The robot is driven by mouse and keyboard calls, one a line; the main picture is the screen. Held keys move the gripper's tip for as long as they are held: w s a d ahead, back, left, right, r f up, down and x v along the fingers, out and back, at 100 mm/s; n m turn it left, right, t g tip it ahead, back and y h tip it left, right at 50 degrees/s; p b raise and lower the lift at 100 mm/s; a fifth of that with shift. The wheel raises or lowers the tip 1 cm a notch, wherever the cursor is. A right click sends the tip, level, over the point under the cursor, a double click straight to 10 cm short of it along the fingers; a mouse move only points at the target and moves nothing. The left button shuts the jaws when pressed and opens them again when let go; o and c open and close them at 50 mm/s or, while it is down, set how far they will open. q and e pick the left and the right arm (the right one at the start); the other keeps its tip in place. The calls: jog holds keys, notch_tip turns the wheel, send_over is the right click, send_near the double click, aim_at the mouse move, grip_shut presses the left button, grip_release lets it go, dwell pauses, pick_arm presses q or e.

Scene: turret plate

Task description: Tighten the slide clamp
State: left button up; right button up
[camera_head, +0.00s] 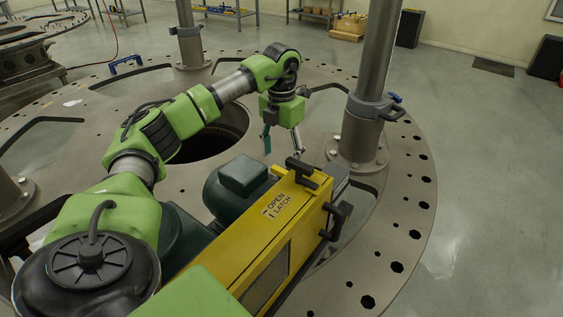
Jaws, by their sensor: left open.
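A grey clamp collar (368,107) sits around the thick upright post right of centre, with a dark handle on its right side and a small blue lever (396,97) behind it. I cannot tell how tight it is. My left gripper (283,149) points down above the plate, left of that post and apart from the collar. Its fingers are spread, with nothing between them. A similar collar (185,30) is on the farther post. My right gripper is not in view.
The round turret plate (408,205) has holes and slots, with a large dark opening (215,130) under my left arm. A yellow housing (262,232) marked "OPEN LATCH", with black handles, stands in front of the post. A blue handle (126,64) is at the far left.

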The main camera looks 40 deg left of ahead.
pick_arm(q)
notch_tip(320, 180, up, 7)
jog(key=shift+r, duration=0.2)
jog(key=shift+r, duration=0.1)
dwell(0.5)
